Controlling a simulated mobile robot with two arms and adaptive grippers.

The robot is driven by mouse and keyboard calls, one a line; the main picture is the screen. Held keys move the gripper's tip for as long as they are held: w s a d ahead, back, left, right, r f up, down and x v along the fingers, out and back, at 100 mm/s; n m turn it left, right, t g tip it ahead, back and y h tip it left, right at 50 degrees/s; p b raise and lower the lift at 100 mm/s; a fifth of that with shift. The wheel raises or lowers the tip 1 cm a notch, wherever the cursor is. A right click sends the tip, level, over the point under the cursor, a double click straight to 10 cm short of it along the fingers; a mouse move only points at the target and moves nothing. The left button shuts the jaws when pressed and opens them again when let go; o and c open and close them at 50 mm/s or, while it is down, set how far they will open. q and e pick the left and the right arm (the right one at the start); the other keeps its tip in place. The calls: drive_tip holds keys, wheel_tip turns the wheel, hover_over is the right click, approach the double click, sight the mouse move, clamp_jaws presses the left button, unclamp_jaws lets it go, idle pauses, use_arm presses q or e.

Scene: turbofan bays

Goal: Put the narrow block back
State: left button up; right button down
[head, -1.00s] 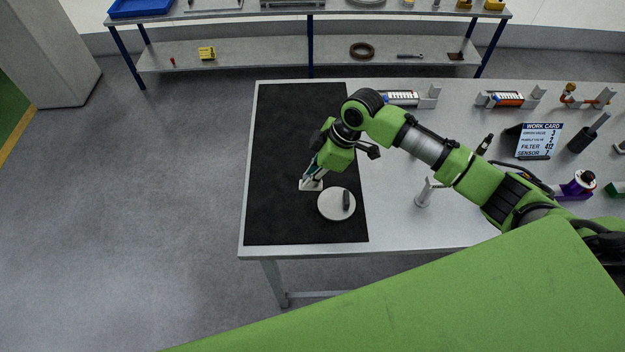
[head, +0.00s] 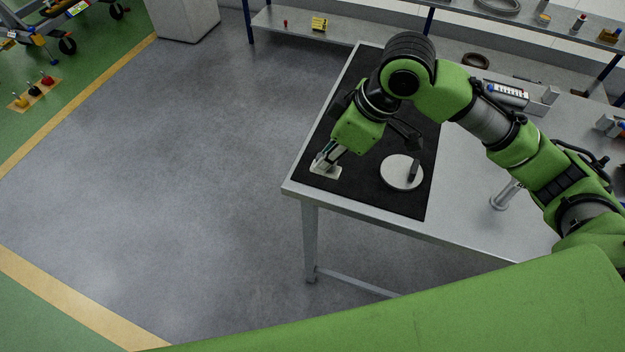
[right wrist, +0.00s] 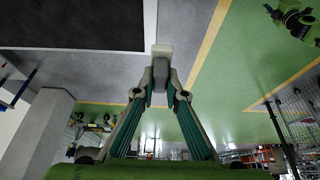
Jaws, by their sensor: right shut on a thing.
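My right gripper (head: 326,160) is shut on a pale piece (head: 325,171) near the left edge of the black mat. In the right wrist view the fingertips (right wrist: 160,85) close on a grey narrow part, and a wider pale end (right wrist: 162,50) shows beyond it against the floor. I cannot tell whether it touches the mat. A dark narrow block (head: 414,170) stands on a round white disc (head: 396,176) on the mat, to the right of my gripper and apart from it. My left gripper is out of view.
The black mat (head: 385,205) covers the left end of a grey table (head: 460,215). A metal post (head: 505,195) stands right of the disc. A white cylinder in a holder (head: 507,93) lies at the back. Open floor (head: 200,190) is on the left.

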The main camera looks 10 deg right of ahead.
drive_tip(key=shift+s+a+f, duration=0.15)
drive_tip(key=shift+s, duration=0.05)
drive_tip(key=shift+w, duration=0.15)
drive_tip(key=w+d+f+p, duration=0.1)
drive_tip(key=w+f, duration=0.1)
drive_tip(key=w, duration=0.2)
drive_tip(key=w+d+f+p, duration=0.1)
drive_tip(key=w+d+f, duration=0.1)
drive_tip(key=w+f, duration=0.1)
drive_tip(key=w+d+f+p, duration=0.1)
drive_tip(key=w+f, duration=0.2)
drive_tip(key=w, duration=0.1)
drive_tip(key=shift+w+d+f, duration=0.15)
drive_tip(key=shift+w+f, duration=0.05)
drive_tip(key=shift+w, duration=0.1)
drive_tip(key=shift+w+d+f, duration=0.15)
drive_tip(key=shift+w+f, duration=0.2)
drive_tip(key=shift+f, duration=0.15)
wheel_tip(320, 180, down, 3)
drive_tip(key=shift+w+p, duration=0.1)
drive_tip(key=shift+p, duration=0.8)
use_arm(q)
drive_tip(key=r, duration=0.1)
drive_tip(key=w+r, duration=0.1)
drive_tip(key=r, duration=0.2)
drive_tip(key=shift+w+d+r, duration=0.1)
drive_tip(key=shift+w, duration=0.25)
use_arm(e)
drive_tip(key=shift+d+f, duration=0.1)
drive_tip(key=shift+f, duration=0.1)
